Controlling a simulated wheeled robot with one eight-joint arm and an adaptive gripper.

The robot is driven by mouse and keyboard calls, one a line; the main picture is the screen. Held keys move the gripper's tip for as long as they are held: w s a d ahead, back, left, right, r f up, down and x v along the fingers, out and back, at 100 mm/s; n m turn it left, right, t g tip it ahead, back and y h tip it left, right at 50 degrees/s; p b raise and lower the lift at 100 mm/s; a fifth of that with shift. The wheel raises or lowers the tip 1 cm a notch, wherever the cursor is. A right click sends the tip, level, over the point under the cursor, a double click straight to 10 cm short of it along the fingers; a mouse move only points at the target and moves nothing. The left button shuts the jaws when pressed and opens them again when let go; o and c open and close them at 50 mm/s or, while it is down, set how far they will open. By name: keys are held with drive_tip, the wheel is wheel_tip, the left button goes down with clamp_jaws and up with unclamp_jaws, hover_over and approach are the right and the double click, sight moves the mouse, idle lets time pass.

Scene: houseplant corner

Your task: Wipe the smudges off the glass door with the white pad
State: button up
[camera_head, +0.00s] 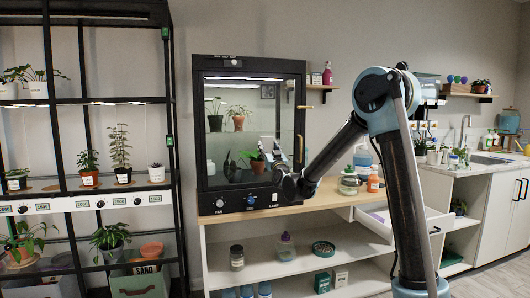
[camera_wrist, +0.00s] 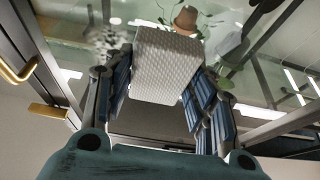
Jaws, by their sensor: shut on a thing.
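The glass door (camera_head: 225,135) is the front of a black cabinet on the wooden counter, and it looks closed. My gripper (camera_head: 276,158) is at the lower right part of the glass in the head view. In the wrist view my gripper (camera_wrist: 162,82) is shut on the white pad (camera_wrist: 168,62), a textured block between its two fingers. The pad's far end is at or close to the glass; I cannot tell if it touches. A pale speckled smudge (camera_wrist: 108,40) shows on the glass just left of the pad in the wrist view. The pad is hard to make out in the head view.
A gold handle (camera_wrist: 18,70) is at the door's side in the wrist view. Potted plants (camera_head: 237,118) stand behind the glass. A glass jar (camera_head: 349,183) and an orange bottle (camera_head: 373,182) stand on the counter right of the cabinet. An open drawer (camera_head: 385,220) juts out below.

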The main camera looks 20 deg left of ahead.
sight(258, 139)
drive_tip(key=shift+w+d, duration=0.75)
drive_tip(key=shift+d, duration=0.45)
drive_tip(key=shift+w+d, duration=0.75)
drive_tip(key=shift+d, duration=0.4)
drive_tip(key=shift+w+d, duration=0.75)
drive_tip(key=shift+d, duration=0.45)
drive_tip(key=shift+a, duration=0.1)
drive_tip(key=shift+s+a, duration=0.75)
drive_tip(key=shift+a, duration=0.35)
drive_tip(key=shift+s+a, duration=0.7)
drive_tip(key=shift+a, duration=0.45)
drive_tip(key=shift+s+a, duration=0.75)
drive_tip(key=shift+a, duration=0.35)
drive_tip(key=a, duration=0.1)
drive_tip(key=s+a, duration=0.2)
drive_tip(key=shift+a+r, duration=0.1)
drive_tip(key=shift+a, duration=0.15)
drive_tip(key=shift+w+r, duration=0.1)
drive_tip(key=shift+r, duration=0.95)
drive_tip(key=shift+w+d, duration=0.6)
drive_tip(key=shift+d, duration=0.3)
drive_tip(key=shift+w+d, duration=0.55)
drive_tip(key=shift+d, duration=0.35)
